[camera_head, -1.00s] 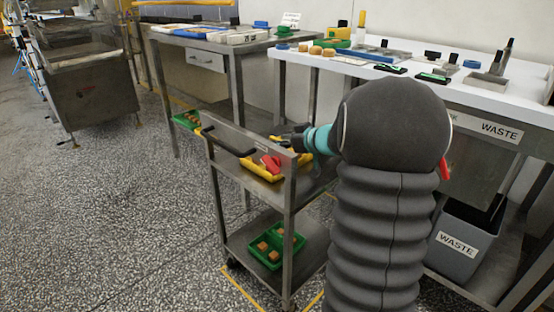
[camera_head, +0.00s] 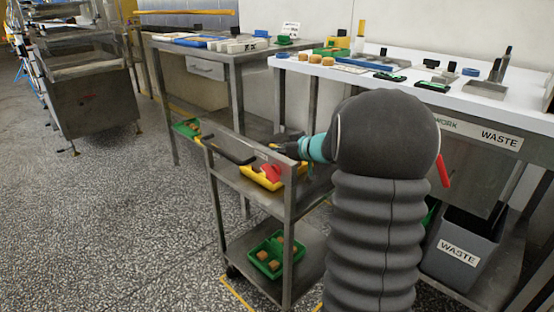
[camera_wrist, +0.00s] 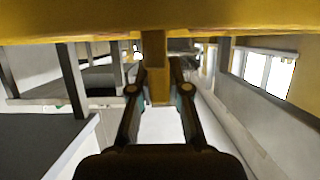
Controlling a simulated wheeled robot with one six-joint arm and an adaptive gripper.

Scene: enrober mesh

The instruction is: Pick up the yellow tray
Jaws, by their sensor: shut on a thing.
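The yellow tray (camera_head: 248,178) is at the upper level of the metal cart, with red contents (camera_head: 270,172) in it. My gripper (camera_head: 290,143) is at the tray's far side, at the end of my arm. In the wrist view, the tray (camera_wrist: 160,22) fills the top edge. A yellow upright part of it sits between the two fingers of my gripper (camera_wrist: 158,72), which are shut on it. I cannot tell whether the tray touches the shelf.
The cart (camera_head: 290,215) has a black handle and a green tray (camera_head: 258,262) with brown pieces on its lower shelf. Another green tray (camera_head: 186,128) is behind it. A white worktable (camera_head: 440,95) and a grey waste bin (camera_head: 455,240) stand at the right.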

